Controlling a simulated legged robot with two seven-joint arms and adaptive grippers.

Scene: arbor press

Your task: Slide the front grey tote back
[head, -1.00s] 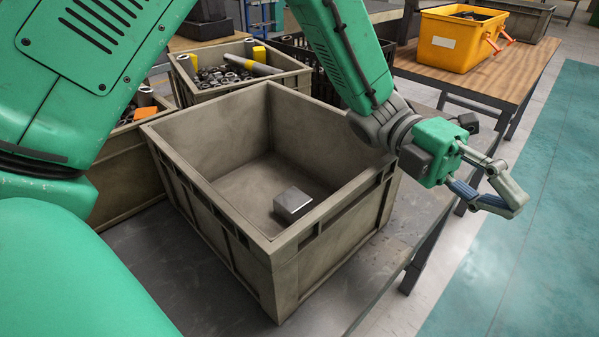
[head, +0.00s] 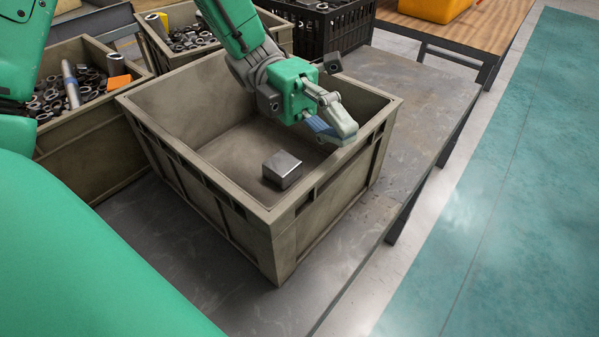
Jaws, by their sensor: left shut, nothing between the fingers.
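The front grey tote (head: 283,222) stands upright on the dark metal bench top, open at the top. A small grey metal block (head: 282,170) lies on its floor. My left gripper (head: 346,131) is shut and empty. It appears over the right part of the tote, with its fingers near the right rim in the picture. I cannot tell whether the fingertips touch the rim. The left wrist hides part of the tote's back wall. My right gripper is not in view.
Grey totes of metal parts stand at left (head: 98,140) and behind (head: 158,52). A black crate (head: 322,35) stands behind too. The bench (head: 425,95) is clear to the right of the tote, up to its edge. A yellow bin (head: 437,8) sits on a wooden table beyond.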

